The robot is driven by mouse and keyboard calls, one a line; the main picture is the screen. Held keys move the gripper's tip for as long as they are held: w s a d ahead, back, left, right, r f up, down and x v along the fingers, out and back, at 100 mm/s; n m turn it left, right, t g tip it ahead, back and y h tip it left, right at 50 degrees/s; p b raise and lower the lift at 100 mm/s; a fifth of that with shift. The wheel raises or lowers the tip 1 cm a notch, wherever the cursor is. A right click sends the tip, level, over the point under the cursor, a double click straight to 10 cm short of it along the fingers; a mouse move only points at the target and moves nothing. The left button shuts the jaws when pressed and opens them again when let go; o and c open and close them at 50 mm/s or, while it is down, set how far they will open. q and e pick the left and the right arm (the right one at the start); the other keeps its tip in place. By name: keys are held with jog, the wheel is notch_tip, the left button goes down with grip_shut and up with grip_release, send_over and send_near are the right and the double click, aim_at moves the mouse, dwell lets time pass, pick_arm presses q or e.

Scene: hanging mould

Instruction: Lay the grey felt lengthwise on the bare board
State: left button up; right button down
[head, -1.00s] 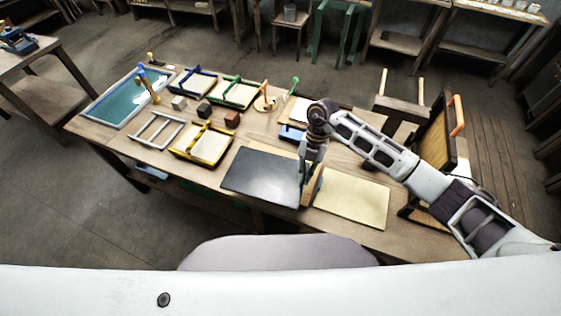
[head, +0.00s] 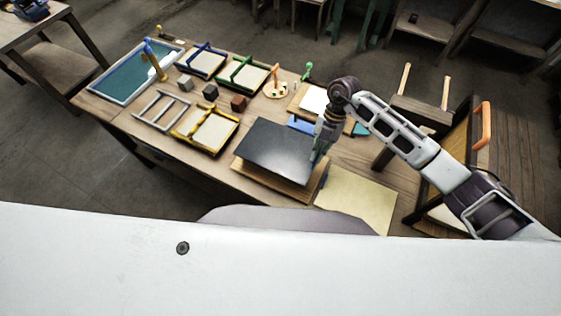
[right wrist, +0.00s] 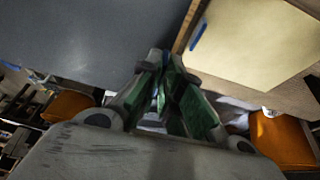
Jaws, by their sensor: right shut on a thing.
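The grey felt (head: 278,142) shows as a flat dark grey sheet near the table's front edge. It appears above a wooden board (head: 262,181), whose front strip shows below it. My right gripper (head: 318,156) is at the felt's right edge, shut on it. In the right wrist view the felt (right wrist: 75,35) fills the upper left and reaches the closed green fingertips (right wrist: 160,78). A pale yellowish flat sheet or board (head: 355,200) lies bare on the table to the right; it also shows in the right wrist view (right wrist: 255,45). My left gripper is out of view.
A yellow-framed mould (head: 207,131), a green-framed one (head: 243,73) and a blue-framed one (head: 207,62) stand at left and back, with small blocks (head: 238,104) between. A blue-green vat (head: 130,74) is far left. A wooden stand with an orange handle (head: 483,125) is at right.

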jog(key=shift+f, duration=0.6)
notch_tip(320, 180, down, 4)
jog(key=shift+f+b, duration=0.25)
jog(key=shift+b, duration=0.2)
jog(key=shift+f+b, duration=0.3)
jog(key=shift+f, duration=0.05)
jog(key=shift+f+b, duration=1.5)
jog(key=shift+f, duration=0.4)
jog(key=c, duration=1.6)
grip_release()
